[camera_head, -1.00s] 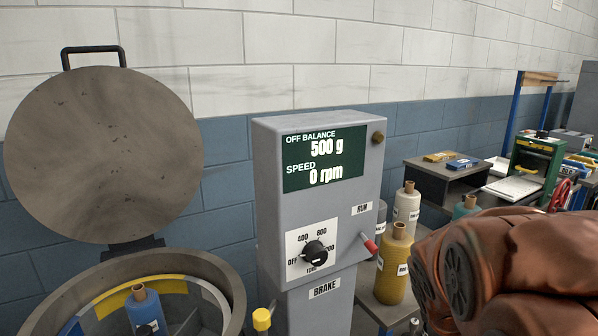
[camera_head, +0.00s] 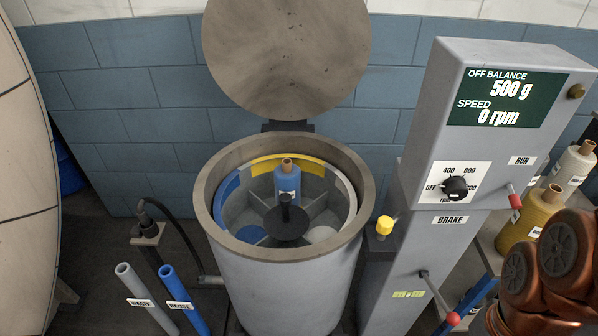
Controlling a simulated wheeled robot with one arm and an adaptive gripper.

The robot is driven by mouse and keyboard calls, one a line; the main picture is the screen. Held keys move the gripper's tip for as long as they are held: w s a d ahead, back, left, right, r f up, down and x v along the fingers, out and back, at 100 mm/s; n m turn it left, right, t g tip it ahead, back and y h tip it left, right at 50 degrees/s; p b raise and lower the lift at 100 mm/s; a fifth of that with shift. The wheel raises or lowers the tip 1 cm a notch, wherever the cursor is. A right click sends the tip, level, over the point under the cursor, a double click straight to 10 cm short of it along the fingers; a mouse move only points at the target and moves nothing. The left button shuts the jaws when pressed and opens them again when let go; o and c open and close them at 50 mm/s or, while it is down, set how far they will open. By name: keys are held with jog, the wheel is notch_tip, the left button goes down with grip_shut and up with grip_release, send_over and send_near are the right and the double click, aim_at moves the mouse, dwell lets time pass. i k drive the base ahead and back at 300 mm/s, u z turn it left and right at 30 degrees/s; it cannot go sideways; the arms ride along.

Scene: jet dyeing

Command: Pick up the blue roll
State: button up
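The blue roll (camera_head: 288,181) stands upright inside the open round drum (camera_head: 208,190), towards the back, by the yellow part of the inner ring. Its brown core sticks out at the top and a small white label shows on its side. A dark central knob (camera_head: 287,222) stands in front of it and hides its lower part. My gripper is not in view. Only orange links of my arm show at the lower right, well to the right of the drum.
The drum's round lid (camera_head: 287,55) is raised behind it. A grey control box (camera_head: 440,160) with levers and a yellow-capped post (camera_head: 385,228) stands close on the right. Yellow (camera_head: 530,222) and white (camera_head: 572,168) rolls stand further right. Waste (camera_head: 140,290) and reuse (camera_head: 180,295) pipes stand front left.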

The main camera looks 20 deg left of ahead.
aim_at(287, 174)
jog(key=u, duration=0.5)
jog(key=k, duration=0.6)
jog(key=u, duration=1.2)
jog(key=i, duration=1.45)
jog(key=z, duration=0.3)
